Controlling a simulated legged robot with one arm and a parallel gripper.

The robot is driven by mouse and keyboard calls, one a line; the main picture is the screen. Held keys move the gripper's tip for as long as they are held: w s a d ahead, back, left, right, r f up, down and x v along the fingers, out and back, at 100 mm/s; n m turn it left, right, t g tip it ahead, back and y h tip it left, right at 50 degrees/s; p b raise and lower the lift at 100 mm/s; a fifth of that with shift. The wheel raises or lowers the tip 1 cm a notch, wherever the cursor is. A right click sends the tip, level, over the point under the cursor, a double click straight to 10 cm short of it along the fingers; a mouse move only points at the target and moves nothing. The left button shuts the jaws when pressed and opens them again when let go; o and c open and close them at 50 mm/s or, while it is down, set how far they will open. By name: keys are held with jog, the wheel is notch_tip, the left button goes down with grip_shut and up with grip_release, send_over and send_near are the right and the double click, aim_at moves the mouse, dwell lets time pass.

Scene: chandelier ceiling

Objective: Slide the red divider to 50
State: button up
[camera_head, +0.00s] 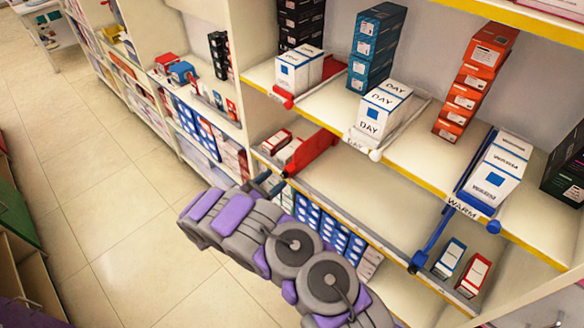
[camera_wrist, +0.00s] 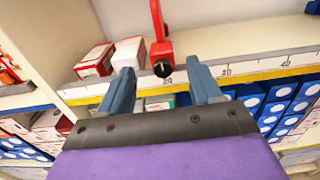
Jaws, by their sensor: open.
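The red divider (camera_head: 312,148) stands on the middle shelf beside two small boxes to its left. Its front end has a dark round tip, and in the wrist view the red divider (camera_wrist: 156,25) rises just beyond the fingertips. My gripper (camera_head: 272,182) is at the front edge of that shelf. In the wrist view my gripper (camera_wrist: 159,70) is open, with one blue-grey finger on each side of the divider's front end. I cannot tell whether either finger touches it. The shelf-edge scale (camera_wrist: 255,68) runs to the right, with numbers too blurred to read surely.
Two small boxes (camera_wrist: 110,58) sit left of the divider. The shelf (camera_head: 365,190) to its right is bare up to a blue divider (camera_head: 432,240). The shelf above holds box stacks and a shorter red rod (camera_head: 283,97). Blue boxes (camera_head: 320,220) fill the shelf below.

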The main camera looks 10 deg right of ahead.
aim_at(293, 165)
jog(key=b+x, duration=0.1)
jog(key=x, duration=0.9)
jog(key=shift+b, duration=0.4)
jog(key=shift+c, duration=0.5)
grip_shut()
jog(key=shift+s, duration=0.1)
